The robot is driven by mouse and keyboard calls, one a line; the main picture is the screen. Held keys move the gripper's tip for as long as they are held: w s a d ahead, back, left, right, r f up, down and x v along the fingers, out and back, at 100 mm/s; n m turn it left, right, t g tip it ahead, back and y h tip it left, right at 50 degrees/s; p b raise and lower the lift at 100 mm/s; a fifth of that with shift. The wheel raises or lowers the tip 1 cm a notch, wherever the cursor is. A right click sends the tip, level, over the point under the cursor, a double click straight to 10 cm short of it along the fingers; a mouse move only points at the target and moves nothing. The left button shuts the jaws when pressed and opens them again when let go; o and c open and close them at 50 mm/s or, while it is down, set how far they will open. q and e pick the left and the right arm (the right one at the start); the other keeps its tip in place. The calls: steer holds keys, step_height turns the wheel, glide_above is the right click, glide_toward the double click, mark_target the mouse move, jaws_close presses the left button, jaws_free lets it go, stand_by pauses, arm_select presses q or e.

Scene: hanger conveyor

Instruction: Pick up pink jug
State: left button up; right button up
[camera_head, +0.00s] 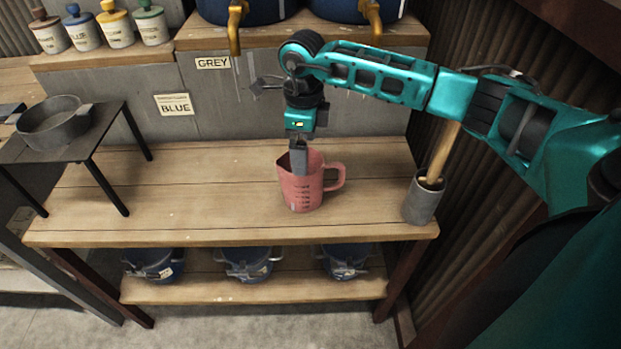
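The pink jug (305,190) stands upright on the wooden table, with its handle to the right and dark measuring marks on its front. My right arm comes in from the right, and its gripper (299,165) points down at the jug's rim. The lower ends of the fingers are hidden at or inside the jug's mouth. I cannot tell whether the fingers are closed on the jug's wall.
A grey cup (422,204) holding a wooden-handled tool stands to the right on the table (190,200). A dark stand (75,138) with a grey pan (55,125) is at the left. Blue pots (247,263) sit on the shelf below. The table left of the jug is clear.

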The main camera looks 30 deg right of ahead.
step_height(320, 180, down, 9)
stand_by(0.5)
steer(key=shift+c, duration=0.3)
steer(key=shift+r, duration=0.1)
steer(key=c, duration=0.9)
steer(key=shift+o, duration=0.2)
steer(key=shift+w, duration=0.1)
step_height(320, 180, up, 20)
